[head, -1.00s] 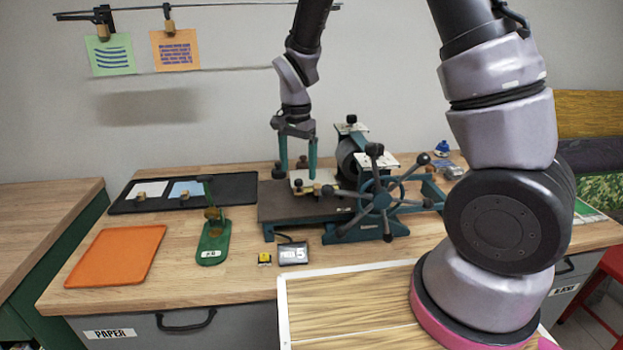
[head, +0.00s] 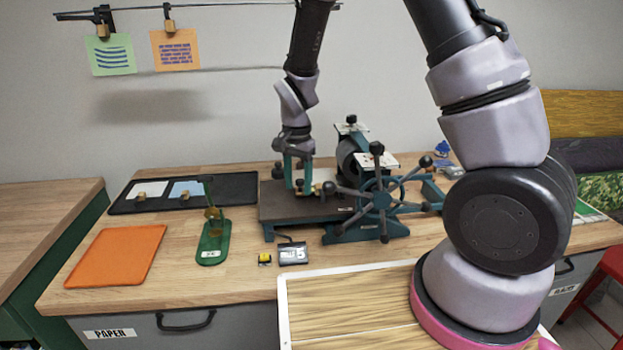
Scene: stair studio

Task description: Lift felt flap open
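The press (head: 300,207) stands on the bench with a dark flat bed and a large spoked handwheel (head: 382,198). A pale flap-like piece (head: 322,174) lies on the bed and is mostly hidden behind my gripper; I cannot tell whether it is the felt. My gripper (head: 298,187) points down over the bed. Its two green fingers stand a short distance apart, with their tips by a small light brown piece at the pale piece's near edge. I cannot tell whether they grip it. A black knob (head: 329,188) sits just right of the fingertips.
The roller (head: 347,155) and a post are behind and right of my gripper. A black tray (head: 238,186), green stand (head: 213,245), orange sheet (head: 116,256) and small scale-like box (head: 293,253) lie left and in front.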

